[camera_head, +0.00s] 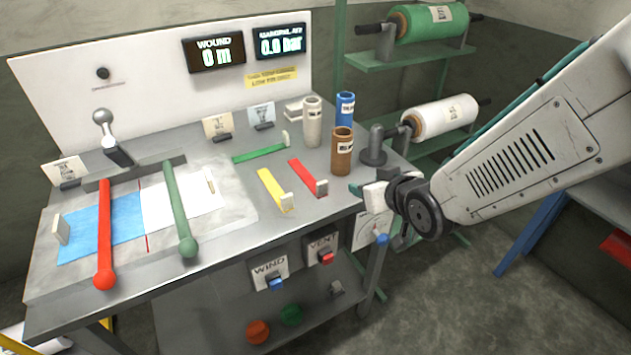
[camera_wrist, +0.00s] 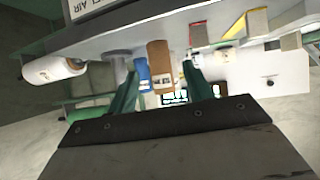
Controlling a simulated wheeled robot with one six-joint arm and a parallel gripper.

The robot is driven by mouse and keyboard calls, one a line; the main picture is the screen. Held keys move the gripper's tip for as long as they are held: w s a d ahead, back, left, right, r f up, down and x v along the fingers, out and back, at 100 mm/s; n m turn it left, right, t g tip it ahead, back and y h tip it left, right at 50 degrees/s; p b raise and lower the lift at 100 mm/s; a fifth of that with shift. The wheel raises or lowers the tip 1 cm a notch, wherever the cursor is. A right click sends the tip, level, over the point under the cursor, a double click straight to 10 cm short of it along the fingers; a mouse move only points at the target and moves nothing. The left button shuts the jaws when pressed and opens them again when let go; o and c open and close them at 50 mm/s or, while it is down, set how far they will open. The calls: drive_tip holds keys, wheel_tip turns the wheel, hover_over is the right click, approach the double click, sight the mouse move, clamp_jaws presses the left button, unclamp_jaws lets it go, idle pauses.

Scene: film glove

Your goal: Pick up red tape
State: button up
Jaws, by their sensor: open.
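The red tape (camera_head: 302,174) is a short flat strip on the grey bench top, with a pale block at its near right end. It lies between the yellow tape (camera_head: 271,184) and the brown cylinder (camera_head: 341,153). In the wrist view, which looks upside down, the red tape (camera_wrist: 199,23) shows at the top, above the right finger. My gripper (camera_head: 357,190) is at the bench's right edge, right of the red tape and apart from it. Its green fingers (camera_wrist: 160,72) are open, with nothing held. My wrist hides part of the bench edge.
Blue (camera_head: 345,106) and pale (camera_head: 312,122) cylinders stand behind the brown one. A green tape (camera_head: 260,153) lies further back. Red (camera_head: 104,235) and green (camera_head: 180,208) bars lie across the left side. A shelf of rolls (camera_head: 440,117) stands behind right.

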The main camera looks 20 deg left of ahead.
sight(323, 189)
drive_tip(key=a+f, duration=0.1)
drive_tip(key=a, duration=0.1)
drive_tip(key=s+a+f+n+y, duration=0.1)
drive_tip(key=a, duration=0.1)
drive_tip(key=s+a+f+y, duration=0.1)
drive_tip(key=a, duration=0.2)
drive_tip(key=x, duration=0.7)
drive_tip(key=shift+f, duration=0.25)
drive_tip(key=shift+d, duration=0.1)
drive_tip(key=c, duration=1.1)
